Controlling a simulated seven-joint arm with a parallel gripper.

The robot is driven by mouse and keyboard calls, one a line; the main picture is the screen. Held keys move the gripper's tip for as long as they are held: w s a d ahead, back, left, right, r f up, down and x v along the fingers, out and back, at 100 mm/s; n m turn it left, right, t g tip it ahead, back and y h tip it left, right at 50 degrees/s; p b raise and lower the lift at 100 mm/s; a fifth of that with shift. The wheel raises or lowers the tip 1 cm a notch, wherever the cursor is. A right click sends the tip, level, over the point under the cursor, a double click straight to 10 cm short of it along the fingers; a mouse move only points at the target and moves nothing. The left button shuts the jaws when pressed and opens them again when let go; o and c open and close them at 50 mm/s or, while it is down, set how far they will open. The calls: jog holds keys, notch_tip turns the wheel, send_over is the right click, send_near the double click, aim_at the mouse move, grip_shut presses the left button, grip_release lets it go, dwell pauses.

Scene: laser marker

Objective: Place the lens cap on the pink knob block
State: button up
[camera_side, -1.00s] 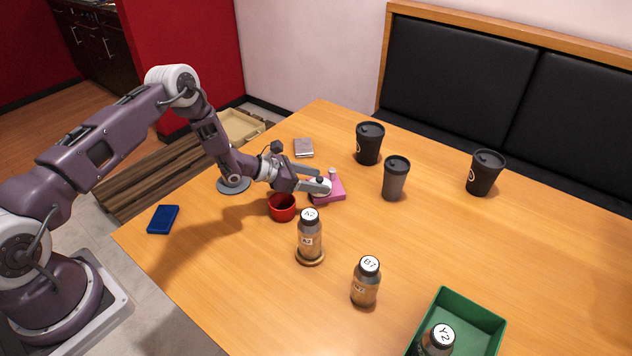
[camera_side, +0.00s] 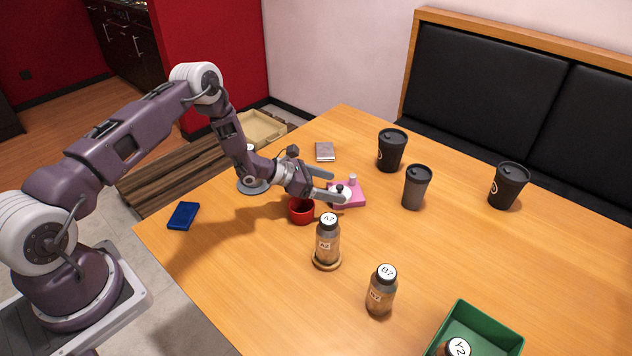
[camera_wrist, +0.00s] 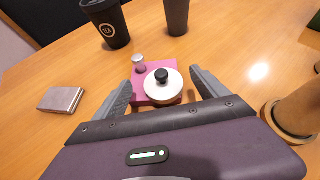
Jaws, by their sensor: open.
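The lens cap, a white disc with a black knob (camera_wrist: 161,84), rests on the pink knob block (camera_wrist: 158,66), over its near part; it also shows in the side view (camera_side: 342,195). The pink block (camera_side: 352,203) lies on the table, and its own small knob (camera_wrist: 138,61) stands uncovered beyond the cap, to the left. My gripper (camera_wrist: 161,78) is open, with one finger on each side of the cap. Gaps show between the fingers and the cap in the wrist view. The cap hides part of the block's top.
A red cup (camera_side: 301,211) stands close to my gripper. Bottle A2 (camera_side: 327,243), on a round wooden coaster, and bottle B7 (camera_side: 381,290) stand nearer the camera. Several dark cups (camera_side: 391,151) stand behind. A silver case (camera_side: 324,152) lies beyond. A green bin (camera_side: 508,338) is at front right.

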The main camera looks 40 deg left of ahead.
jog(key=v, duration=1)
jog(key=shift+s+a+r, duration=0.1)
jog(key=s+d+r+m+g+h, duration=0.1)
jog(key=d+r+m+g+h, duration=0.1)
jog(key=d+r+m, duration=0.5)
jog(key=s+d+r+m+g+h, duration=0.15)
jog(key=d+r, duration=0.25)
jog(key=r, duration=0.6)
jog(key=s+d+r+m+g, duration=0.4)
jog(key=s+d+r+m, duration=0.3)
jog(key=s+r+m, duration=0.4)
jog(key=s+r+m+y, duration=0.2)
jog(key=s+m+y, duration=0.3)
jog(key=s, duration=0.9)
jog(key=s+a+m+t+y, duration=0.3)
jog(key=s+a+m+y, duration=0.2)
jog(key=s+a, duration=0.3)
jog(key=shift+a, duration=0.2)
